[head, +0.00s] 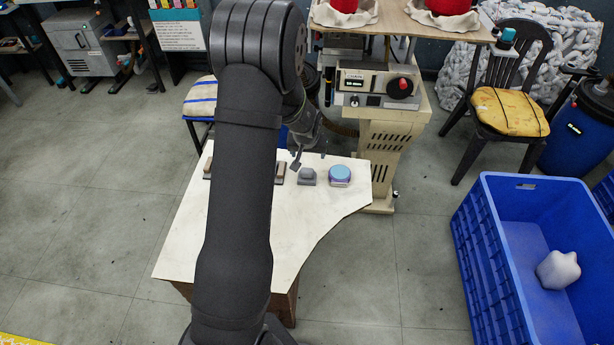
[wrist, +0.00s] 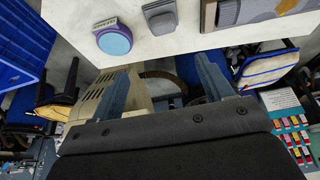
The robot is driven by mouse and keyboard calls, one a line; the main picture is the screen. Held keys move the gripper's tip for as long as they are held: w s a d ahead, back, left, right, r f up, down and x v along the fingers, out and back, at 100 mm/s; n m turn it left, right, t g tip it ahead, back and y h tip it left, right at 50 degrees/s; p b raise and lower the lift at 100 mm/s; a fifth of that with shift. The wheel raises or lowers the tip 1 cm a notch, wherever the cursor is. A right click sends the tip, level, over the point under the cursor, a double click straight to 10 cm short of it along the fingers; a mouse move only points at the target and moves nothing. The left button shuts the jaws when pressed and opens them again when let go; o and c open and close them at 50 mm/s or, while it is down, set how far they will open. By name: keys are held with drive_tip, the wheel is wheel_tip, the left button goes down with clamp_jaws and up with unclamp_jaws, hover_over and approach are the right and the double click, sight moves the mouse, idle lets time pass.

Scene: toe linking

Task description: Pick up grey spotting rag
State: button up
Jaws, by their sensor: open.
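A small grey folded pad, which looks like the grey spotting rag (head: 307,176), sits on the pale tabletop (head: 322,205), right of my forearm. In the wrist view the rag (wrist: 160,14) is at the top, beyond and roughly between my two fingers. My gripper (head: 309,158) is open and empty, close to the rag in the head view. The wrist view shows a clear gap between the fingertips (wrist: 166,62) and the rag. The rag's far end is cut off by the wrist frame.
A round blue-topped item (head: 340,174) sits right of the rag. A brown-edged block (head: 280,171) sits to its left, partly behind my arm. A blue crate (head: 480,235) holding a pale lump stands on the floor at right.

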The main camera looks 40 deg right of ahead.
approach(307, 170)
drive_tip(key=x, duration=0.5)
drive_tip(key=shift+s+d+f, duration=0.1)
drive_tip(key=shift+d+f, duration=0.05)
drive_tip(key=shift+d, duration=0.3)
drive_tip(key=shift+a+x, duration=0.2)
drive_tip(key=shift+x, duration=1.1)
drive_tip(key=shift+a+x, duration=0.25)
drive_tip(key=shift+x, duration=1.05)
drive_tip(key=shift+f, duration=0.1)
drive_tip(key=c, duration=1.1)
